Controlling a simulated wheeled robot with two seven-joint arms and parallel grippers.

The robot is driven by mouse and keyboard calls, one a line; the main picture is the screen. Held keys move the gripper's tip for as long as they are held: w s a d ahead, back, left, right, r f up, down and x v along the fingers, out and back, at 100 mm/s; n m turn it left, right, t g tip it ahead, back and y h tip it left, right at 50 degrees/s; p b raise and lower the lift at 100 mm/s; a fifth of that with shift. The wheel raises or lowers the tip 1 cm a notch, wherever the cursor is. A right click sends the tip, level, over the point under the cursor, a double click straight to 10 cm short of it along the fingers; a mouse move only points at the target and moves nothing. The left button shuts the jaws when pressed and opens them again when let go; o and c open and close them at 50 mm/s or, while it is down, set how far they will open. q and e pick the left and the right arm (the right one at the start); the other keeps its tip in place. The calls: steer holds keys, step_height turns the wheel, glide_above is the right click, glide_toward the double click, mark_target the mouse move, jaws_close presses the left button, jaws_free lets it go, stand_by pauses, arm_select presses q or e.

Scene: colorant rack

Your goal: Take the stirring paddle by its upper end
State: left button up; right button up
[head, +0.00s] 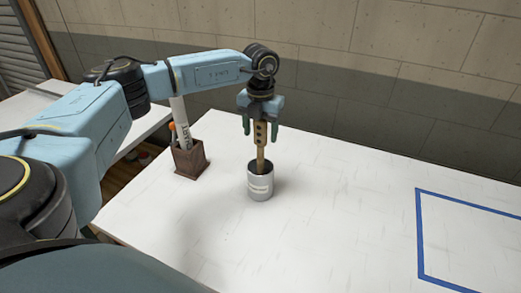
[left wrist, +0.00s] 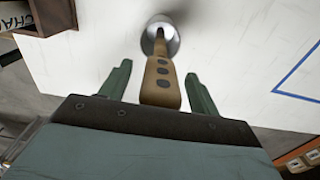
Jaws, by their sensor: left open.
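The stirring paddle (head: 261,139) is wooden, with dark holes along its upper part. It stands nearly upright in a grey metal can (head: 261,186) on the white table. My left gripper (head: 262,128) points down over the paddle's upper end. In the left wrist view the paddle (left wrist: 161,85) lies between the two green fingers (left wrist: 158,84), with a gap visible on each side. The gripper is open. The paddle's lower end is hidden inside the can (left wrist: 160,35). My right gripper is not in view.
A dark brown wooden holder (head: 190,158) with a white tube (head: 181,122) and an orange-tipped item stands left of the can. Blue tape (head: 419,235) outlines an area on the right of the table (head: 330,220). The table between can and tape is clear.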

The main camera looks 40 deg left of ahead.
arm_select(q)
steer(key=c, duration=1.3)
